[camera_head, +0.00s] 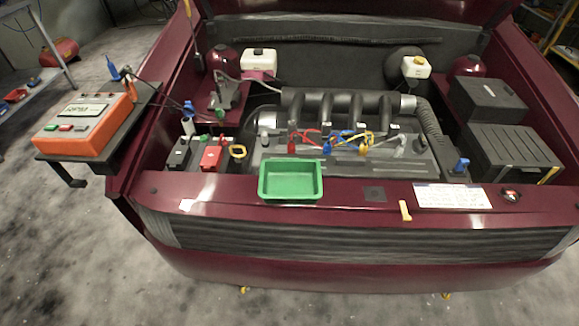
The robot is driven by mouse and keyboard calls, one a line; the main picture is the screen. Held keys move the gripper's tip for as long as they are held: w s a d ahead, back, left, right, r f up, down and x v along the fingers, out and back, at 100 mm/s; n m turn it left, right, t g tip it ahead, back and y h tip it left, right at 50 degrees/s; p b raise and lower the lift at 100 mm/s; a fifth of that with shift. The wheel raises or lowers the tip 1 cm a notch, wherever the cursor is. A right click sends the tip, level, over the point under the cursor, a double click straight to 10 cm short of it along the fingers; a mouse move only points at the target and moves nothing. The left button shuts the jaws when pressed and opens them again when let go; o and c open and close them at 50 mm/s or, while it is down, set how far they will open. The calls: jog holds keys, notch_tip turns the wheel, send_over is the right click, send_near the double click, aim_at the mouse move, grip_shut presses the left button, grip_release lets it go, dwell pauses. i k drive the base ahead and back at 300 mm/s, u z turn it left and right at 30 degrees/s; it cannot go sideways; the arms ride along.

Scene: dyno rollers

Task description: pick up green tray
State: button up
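The green tray (291,194) is a small rectangular open-topped box with a raised rim. It sits upright on the dark red front panel of the car (352,205), near the middle, at the front edge of the open engine bay. Its inside looks empty. My gripper is not in view, so its state and its distance from the tray do not show.
Behind the tray is the engine (340,140) with coloured leads. A red-and-black battery (209,158) is behind to the left. An orange tester (85,130) stands on a side shelf. A yellow tab (405,210) and white label (452,196) are to the right.

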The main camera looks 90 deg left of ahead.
aim_at(281, 181)
jog(key=k, duration=0.65)
jog(key=u, duration=0.65)
jog(key=k, duration=0.55)
jog(key=u, duration=0.7)
